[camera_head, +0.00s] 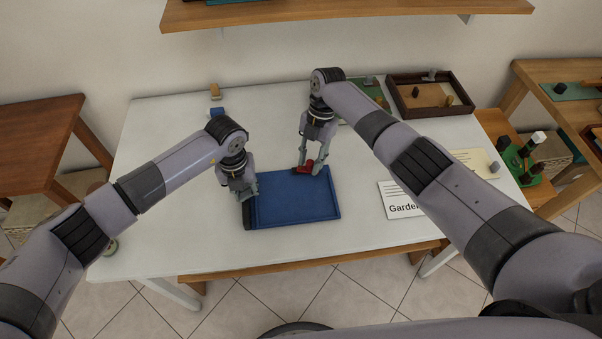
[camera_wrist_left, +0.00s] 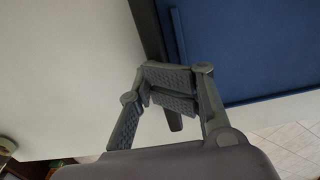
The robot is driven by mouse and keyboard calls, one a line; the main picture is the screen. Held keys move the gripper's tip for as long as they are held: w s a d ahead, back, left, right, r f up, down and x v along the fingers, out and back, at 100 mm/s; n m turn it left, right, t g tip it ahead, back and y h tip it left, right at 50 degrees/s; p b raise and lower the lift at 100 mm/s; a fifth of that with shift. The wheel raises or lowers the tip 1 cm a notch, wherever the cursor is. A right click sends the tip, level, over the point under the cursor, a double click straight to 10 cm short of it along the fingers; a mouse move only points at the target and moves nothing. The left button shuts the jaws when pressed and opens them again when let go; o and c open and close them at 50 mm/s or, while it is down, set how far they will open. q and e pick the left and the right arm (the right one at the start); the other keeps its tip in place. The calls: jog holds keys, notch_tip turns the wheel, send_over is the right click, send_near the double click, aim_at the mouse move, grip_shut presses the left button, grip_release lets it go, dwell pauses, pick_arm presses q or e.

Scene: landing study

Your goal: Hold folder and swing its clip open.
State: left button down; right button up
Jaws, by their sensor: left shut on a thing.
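A blue folder (camera_head: 295,202) lies flat on the white table, with a dark spine (camera_head: 248,215) along its left side. A red clip (camera_head: 308,168) sits at the folder's far edge. My left gripper (camera_head: 247,193) is shut on the folder's spine side. In the left wrist view its pads (camera_wrist_left: 170,88) are close together over the dark spine (camera_wrist_left: 148,32), beside the blue cover (camera_wrist_left: 235,50). My right gripper (camera_head: 311,167) points down at the red clip, its fingers around or beside it. Whether they grip it is unclear.
A white card reading "Garden" (camera_head: 397,208) lies right of the folder. A brown tray (camera_head: 404,109) stands at the back right. A blue block (camera_head: 217,111) and a tan block (camera_head: 214,90) are at the back left.

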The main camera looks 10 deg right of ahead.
jog(key=shift+o, duration=1)
jog(key=shift+r, duration=0.1)
pick_arm(q)
jog(key=shift+f, duration=0.1)
pick_arm(e)
jog(key=v, duration=1.2)
pick_arm(q)
jog(key=c, duration=1.2)
grip_release()
notch_tip(320, 180, up, 12)
